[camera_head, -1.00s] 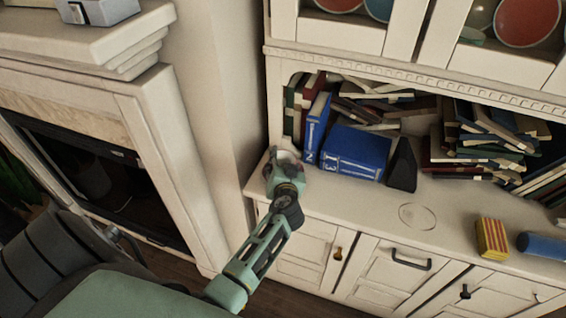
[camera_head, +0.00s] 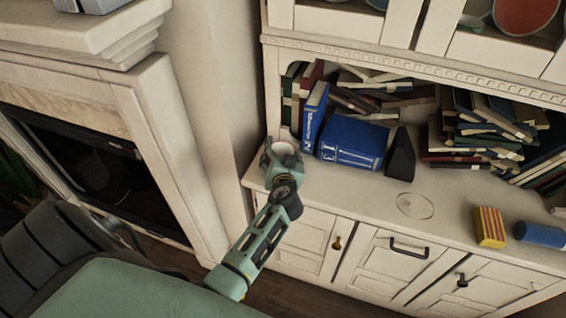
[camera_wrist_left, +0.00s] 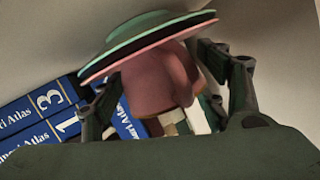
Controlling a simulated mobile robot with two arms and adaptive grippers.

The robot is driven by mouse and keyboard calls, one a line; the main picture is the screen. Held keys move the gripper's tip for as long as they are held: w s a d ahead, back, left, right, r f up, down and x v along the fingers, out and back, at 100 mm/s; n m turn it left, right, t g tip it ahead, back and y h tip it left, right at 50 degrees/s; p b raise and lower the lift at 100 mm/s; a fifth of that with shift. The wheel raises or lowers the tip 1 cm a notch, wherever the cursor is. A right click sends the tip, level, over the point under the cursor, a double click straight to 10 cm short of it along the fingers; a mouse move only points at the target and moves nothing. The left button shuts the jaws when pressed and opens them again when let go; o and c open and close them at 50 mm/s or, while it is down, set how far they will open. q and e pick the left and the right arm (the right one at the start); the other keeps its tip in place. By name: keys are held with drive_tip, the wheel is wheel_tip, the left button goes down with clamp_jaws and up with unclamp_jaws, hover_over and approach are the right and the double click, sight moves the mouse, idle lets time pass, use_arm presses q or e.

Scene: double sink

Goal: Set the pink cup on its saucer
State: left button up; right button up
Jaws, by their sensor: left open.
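In the left wrist view, a pink cup (camera_wrist_left: 158,80) sits between the spread fingers of my left gripper (camera_wrist_left: 165,95). A wide disc, green (camera_wrist_left: 140,33) and pink along its edge, lies right against the cup; I cannot tell how the two join. In the head view, my left gripper (camera_head: 281,152) is at the left end of the cabinet top, around a pale round shape that it partly hides. My left gripper is open. A faint round outline (camera_head: 415,205) shows flat on the cabinet top to the right; I cannot tell if it is a saucer. My right gripper is not in view.
Blue atlas books (camera_head: 352,143) stand just right of the gripper, with a black wedge (camera_head: 400,155) beside them. A yellow-and-red striped box (camera_head: 490,227) and a blue cylinder (camera_head: 541,235) are on the right. The cabinet top (camera_head: 345,195) in front of the books is clear.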

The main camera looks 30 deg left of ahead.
use_arm(q)
drive_tip(key=b+v, duration=0.2)
drive_tip(key=v, duration=0.8)
drive_tip(key=shift+s+d+r, duration=0.15)
drive_tip(key=shift+s+d, duration=0.05)
drive_tip(key=shift+s, duration=0.05)
drive_tip(key=shift+v, duration=0.75)
drive_tip(key=shift+a, duration=0.1)
